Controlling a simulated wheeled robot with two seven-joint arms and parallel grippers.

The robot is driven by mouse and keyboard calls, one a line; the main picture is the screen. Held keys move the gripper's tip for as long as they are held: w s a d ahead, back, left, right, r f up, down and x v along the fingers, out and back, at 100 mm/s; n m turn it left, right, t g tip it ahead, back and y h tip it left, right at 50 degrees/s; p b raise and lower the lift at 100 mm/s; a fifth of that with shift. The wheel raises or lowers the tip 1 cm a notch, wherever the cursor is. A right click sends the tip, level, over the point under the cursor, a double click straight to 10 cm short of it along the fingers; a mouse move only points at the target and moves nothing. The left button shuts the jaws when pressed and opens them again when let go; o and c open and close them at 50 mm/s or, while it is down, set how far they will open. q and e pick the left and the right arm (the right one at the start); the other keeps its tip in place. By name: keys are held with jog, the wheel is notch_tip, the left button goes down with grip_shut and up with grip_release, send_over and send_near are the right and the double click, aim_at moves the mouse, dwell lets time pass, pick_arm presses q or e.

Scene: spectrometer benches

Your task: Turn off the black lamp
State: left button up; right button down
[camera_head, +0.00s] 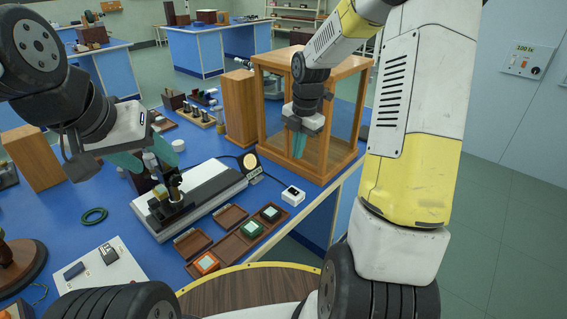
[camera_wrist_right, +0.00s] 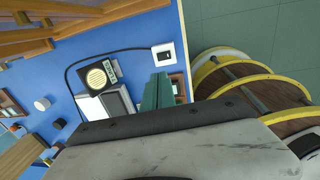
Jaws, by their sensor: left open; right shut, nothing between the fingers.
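The black lamp (camera_head: 250,163) stands at the far end of a white optical bench and has a round, pale yellowish face. It also shows in the right wrist view (camera_wrist_right: 97,76). A black cable runs from it to a small white switch box (camera_head: 292,195) with a dark rocker on top, near the table's right edge; the box also shows in the right wrist view (camera_wrist_right: 163,54). My right gripper (camera_head: 298,147) is shut and empty, above and behind the switch box, in front of the wooden case. My left gripper (camera_head: 135,160) is open beside the bench's near end.
A wood-framed glass case (camera_head: 315,125) stands behind the switch box. The white optical bench (camera_head: 217,187) carries a dark stand. Small brown trays (camera_head: 232,217) with coloured samples lie in front. A green ring (camera_head: 94,216) lies at left.

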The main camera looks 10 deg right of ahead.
aim_at(291, 189)
jog(key=f, duration=0.4)
jog(key=w+f, duration=0.1)
jog(key=f, duration=0.4)
jog(key=a+f, duration=0.1)
jog(key=f, duration=0.3)
jog(key=shift+w+f, duration=0.2)
jog(key=shift+f, duration=0.15)
